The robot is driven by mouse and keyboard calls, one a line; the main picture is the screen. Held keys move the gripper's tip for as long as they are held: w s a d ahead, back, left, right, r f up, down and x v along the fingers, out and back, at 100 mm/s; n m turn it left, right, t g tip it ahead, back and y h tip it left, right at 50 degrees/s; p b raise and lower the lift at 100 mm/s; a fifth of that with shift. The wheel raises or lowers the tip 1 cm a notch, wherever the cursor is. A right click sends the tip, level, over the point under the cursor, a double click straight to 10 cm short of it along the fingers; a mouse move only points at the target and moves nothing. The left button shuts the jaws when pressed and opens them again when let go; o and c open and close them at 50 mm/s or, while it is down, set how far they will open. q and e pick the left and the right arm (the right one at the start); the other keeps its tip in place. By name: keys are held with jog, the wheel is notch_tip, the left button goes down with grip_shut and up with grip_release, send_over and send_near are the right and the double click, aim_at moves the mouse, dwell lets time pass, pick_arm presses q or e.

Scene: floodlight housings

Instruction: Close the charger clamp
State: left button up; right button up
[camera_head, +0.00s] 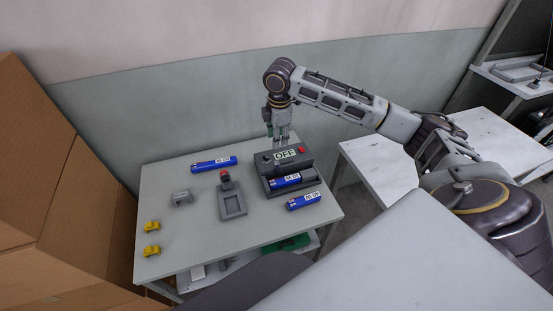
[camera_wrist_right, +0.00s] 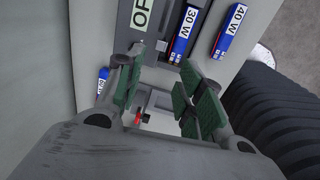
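The grey charger (camera_head: 268,171) stands at the table's right rear, with a lit OFF display (camera_head: 286,154) on top. It also shows in the right wrist view (camera_wrist_right: 170,30). A blue 30 W battery (camera_wrist_right: 187,34) lies in the charger's front. My right gripper (camera_head: 280,137) hangs fingers-down behind the charger's upper edge. In the right wrist view its green-padded fingers (camera_wrist_right: 157,75) are apart, with nothing gripped. My left gripper is out of view.
A 40 W battery (camera_head: 303,200) lies right of the charger, another battery (camera_head: 214,165) at the rear left. A grey housing with a red knob (camera_head: 232,207), a grey bracket (camera_head: 181,198) and two yellow parts (camera_head: 152,227) stand leftward. The table's front (camera_head: 222,246) is clear.

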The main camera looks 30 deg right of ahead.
aim_at(276, 162)
jog(key=f, duration=0.8)
jog(key=w+f, duration=0.1)
jog(key=f, duration=0.3)
jog(key=shift+d+f, duration=0.1)
jog(key=shift+f, duration=0.1)
grip_shut()
